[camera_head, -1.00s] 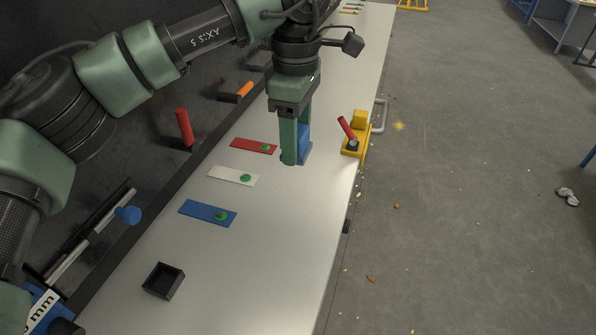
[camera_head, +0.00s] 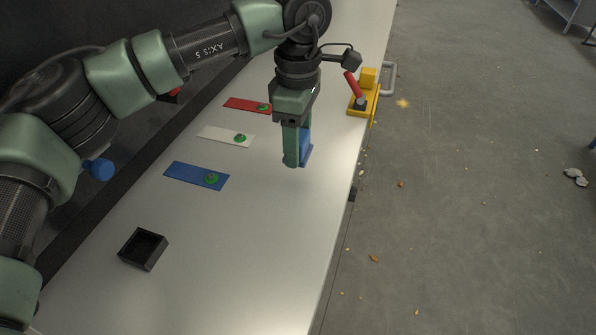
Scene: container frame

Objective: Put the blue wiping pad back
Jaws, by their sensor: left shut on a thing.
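My left gripper (camera_head: 296,163) points down over the light bench, to the right of the flat plates. It is shut on a blue block-like piece, which I take for the blue wiping pad (camera_head: 307,148). The fingers partly hide it, and I cannot tell whether it touches the bench. A flat blue plate (camera_head: 186,174) with a green knob lies to the left on the bench. A white plate (camera_head: 218,134) and a red plate (camera_head: 241,103), each with a green knob, lie behind it. My right gripper is not in view.
An open black box (camera_head: 143,249) stands at the front left of the bench (camera_head: 235,270). A yellow clamp-like fixture (camera_head: 360,104) with a red handle sits at the right edge. A blue knob (camera_head: 98,169) is at the left. The front middle of the bench is clear.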

